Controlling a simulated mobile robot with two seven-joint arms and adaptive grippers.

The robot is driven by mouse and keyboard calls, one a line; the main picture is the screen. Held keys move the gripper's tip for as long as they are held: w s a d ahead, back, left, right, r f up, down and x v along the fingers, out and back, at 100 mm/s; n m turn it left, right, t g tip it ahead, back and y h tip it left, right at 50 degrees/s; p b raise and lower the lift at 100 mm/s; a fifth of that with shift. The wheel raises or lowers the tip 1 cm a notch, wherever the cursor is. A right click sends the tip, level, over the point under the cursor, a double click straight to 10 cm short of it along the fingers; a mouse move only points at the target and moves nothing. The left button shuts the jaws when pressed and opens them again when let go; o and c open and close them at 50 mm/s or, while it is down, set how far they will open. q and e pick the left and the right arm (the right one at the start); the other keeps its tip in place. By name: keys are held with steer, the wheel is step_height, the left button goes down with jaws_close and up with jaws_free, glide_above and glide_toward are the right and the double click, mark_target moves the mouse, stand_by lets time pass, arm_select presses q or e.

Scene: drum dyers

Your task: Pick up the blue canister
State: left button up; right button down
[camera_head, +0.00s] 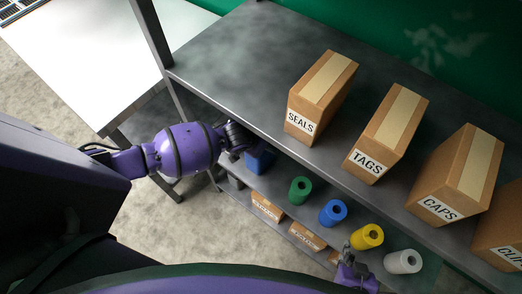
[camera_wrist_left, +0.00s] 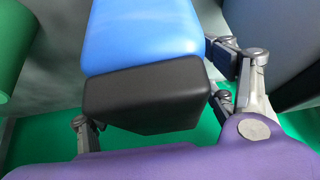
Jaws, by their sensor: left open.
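The blue canister (camera_head: 260,161) is at the left end of the shelf level below the top, partly hidden by my left gripper (camera_head: 238,142). In the left wrist view the canister (camera_wrist_left: 142,32) is a smooth blue body with a black end part (camera_wrist_left: 145,95) toward the gripper. My left gripper (camera_wrist_left: 155,90) is open, with finger parts on both sides of the canister; whether they touch it is unclear. My right gripper (camera_head: 352,262) is low in the head view, near the yellow spool; its jaw opening is too small to judge.
Green (camera_head: 300,190), blue (camera_head: 333,213), yellow (camera_head: 368,236) and white (camera_head: 403,262) spools line the same shelf. Cardboard boxes, including SEALS (camera_head: 320,95) and TAGS (camera_head: 389,132), stand on the top shelf (camera_head: 225,65) above. A shelf post (camera_head: 152,35) is near my left arm.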

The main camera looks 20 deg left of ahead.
arm_select(q)
steer(key=c, duration=1.8)
steer(key=shift+r, duration=0.1)
